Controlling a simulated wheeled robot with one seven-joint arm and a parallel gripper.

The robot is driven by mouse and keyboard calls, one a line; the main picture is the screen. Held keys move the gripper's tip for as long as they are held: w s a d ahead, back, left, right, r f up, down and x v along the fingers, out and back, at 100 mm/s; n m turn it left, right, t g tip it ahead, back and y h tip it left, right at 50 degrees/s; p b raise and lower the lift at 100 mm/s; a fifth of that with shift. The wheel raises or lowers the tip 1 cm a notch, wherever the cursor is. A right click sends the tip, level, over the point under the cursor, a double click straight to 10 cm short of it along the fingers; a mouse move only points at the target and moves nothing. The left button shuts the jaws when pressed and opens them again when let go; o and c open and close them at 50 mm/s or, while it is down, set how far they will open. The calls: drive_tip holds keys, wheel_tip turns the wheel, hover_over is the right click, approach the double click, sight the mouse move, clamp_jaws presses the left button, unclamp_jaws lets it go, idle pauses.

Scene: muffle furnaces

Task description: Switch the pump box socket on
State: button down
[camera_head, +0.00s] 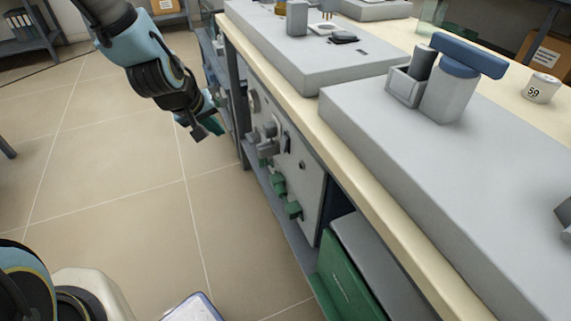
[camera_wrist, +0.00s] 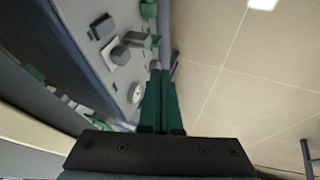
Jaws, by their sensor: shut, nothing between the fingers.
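The pump box (camera_head: 312,190) sits under the bench, with its light grey front panel facing the aisle. Its panel carries grey socket-like blocks (camera_head: 267,136), one on a white plate, which also show in the wrist view (camera_wrist: 115,51). I cannot tell which small part is the switch, or its position. A round white gauge (camera_wrist: 136,92) is near my fingertips in the wrist view. My gripper (camera_head: 215,97) is shut and empty, its green fingers also showing in the wrist view (camera_wrist: 157,72). It is in the aisle, left of the panel and apparently apart from it.
Green handles (camera_head: 292,209) stick out low on the panel. The bench top (camera_head: 365,190) overhangs above, with large grey units on it. A green case (camera_head: 345,280) stands under the bench nearer me. The tiled floor (camera_head: 120,150) to the left is clear.

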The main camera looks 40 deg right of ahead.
sight(284, 143)
drive_tip(key=s+d+f+h+b, duration=0.1)
drive_tip(key=s+d+f, duration=0.2)
drive_tip(key=s+d, duration=0.1)
drive_tip(key=shift+s+d+f+g, duration=0.3)
drive_tip(key=shift+d, duration=0.45)
drive_tip(key=d+f+b, duration=0.2)
drive_tip(key=d+f, duration=0.6)
drive_tip(key=d, duration=0.1)
drive_tip(key=shift+w+f, duration=0.2)
drive_tip(key=shift+f, duration=0.2)
drive_tip(key=shift+d, duration=0.1)
